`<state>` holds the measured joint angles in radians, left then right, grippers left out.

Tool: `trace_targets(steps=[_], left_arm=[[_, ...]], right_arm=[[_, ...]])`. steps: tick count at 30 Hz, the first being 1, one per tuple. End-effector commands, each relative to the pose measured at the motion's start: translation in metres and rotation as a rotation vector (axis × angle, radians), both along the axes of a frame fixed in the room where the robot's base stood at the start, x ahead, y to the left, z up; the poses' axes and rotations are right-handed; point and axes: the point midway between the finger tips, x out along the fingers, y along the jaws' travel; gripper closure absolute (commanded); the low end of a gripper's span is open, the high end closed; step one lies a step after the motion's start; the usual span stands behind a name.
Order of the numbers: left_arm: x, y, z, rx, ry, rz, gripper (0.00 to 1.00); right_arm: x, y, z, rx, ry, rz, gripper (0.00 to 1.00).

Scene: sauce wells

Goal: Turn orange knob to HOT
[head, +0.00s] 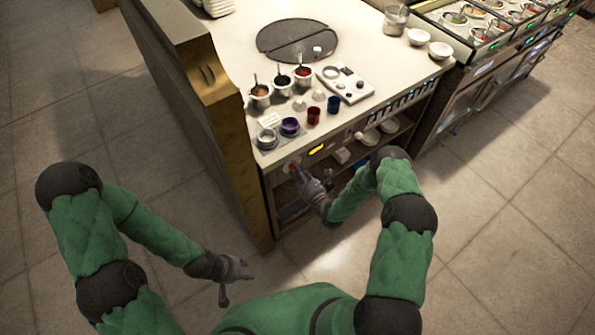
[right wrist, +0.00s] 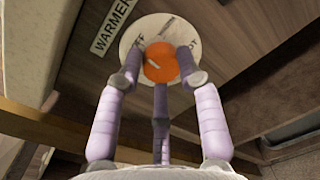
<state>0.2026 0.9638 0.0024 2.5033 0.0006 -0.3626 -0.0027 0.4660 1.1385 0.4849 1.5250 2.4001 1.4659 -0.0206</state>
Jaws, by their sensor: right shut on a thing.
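The orange knob (right wrist: 161,62) sits on a round pale dial plate (right wrist: 142,30) on the wooden counter front, seen in the right wrist view. Lettering shows on the plate at either side of the knob, partly hidden by my fingers; "OT" is readable at the right. My right gripper (right wrist: 160,75) is shut on the knob, with fingers at its left, right and below. In the head view my right gripper (head: 298,168) reaches the counter front under the worktop's left end. My left gripper (head: 238,280) hangs over the floor, away from the counter, its fingers apart and seemingly empty.
A "WARMER" label (right wrist: 112,27) is beside the dial. Sauce wells (head: 260,95), coloured cups (head: 313,115) and a white panel (head: 345,84) stand on the worktop above. A wooden partition (head: 215,90) rises at the left. Shelves with bowls lie below the worktop.

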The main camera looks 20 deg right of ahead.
Motion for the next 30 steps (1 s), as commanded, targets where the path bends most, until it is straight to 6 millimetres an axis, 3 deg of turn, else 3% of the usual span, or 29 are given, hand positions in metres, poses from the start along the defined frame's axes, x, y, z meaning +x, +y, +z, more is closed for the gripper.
trace_targets(steps=[30], left_arm=[[0.000, 0.000, 0.013, 0.000, 0.000, 0.000, 0.60]], right_arm=[[0.007, -0.010, 0.005, 0.874, 0.298, -0.008, 0.96]])
